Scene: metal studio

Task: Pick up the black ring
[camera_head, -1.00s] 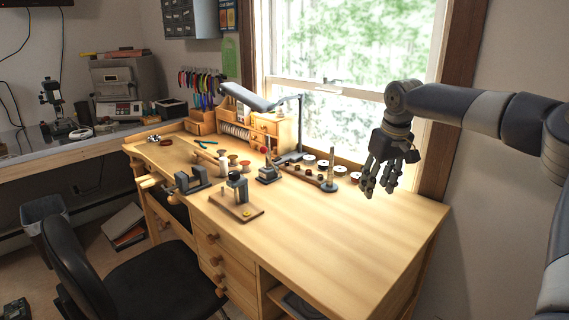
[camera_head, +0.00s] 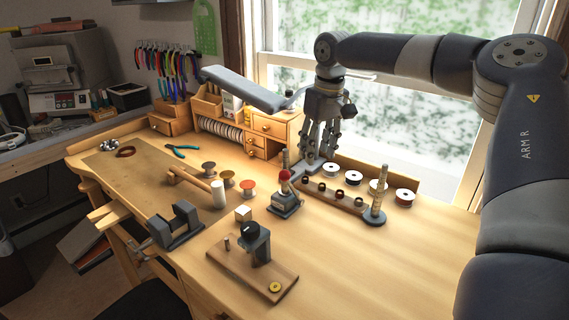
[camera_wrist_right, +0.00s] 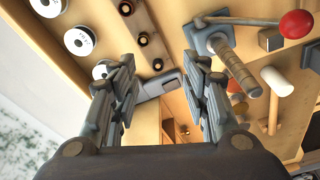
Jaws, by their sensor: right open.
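Several small dark rings stand in a row on a narrow wooden holder (camera_head: 346,203) at the back of the bench. Their colours are hard to tell apart; the dark one at the row's left end (camera_head: 308,181) looks near black. In the right wrist view, dark rings (camera_wrist_right: 143,38) show beyond the left finger. My right gripper (camera_head: 318,152) is open and empty, fingers pointing down, behind the left end of the row. My left gripper is not in view.
White spools (camera_head: 353,178) line the back of the row. A ring mandrel (camera_head: 376,196) stands at its right end. A red-knobbed tool (camera_head: 285,196) stands to its left, and a lamp (camera_head: 246,89) is near my gripper. The right front of the bench is clear.

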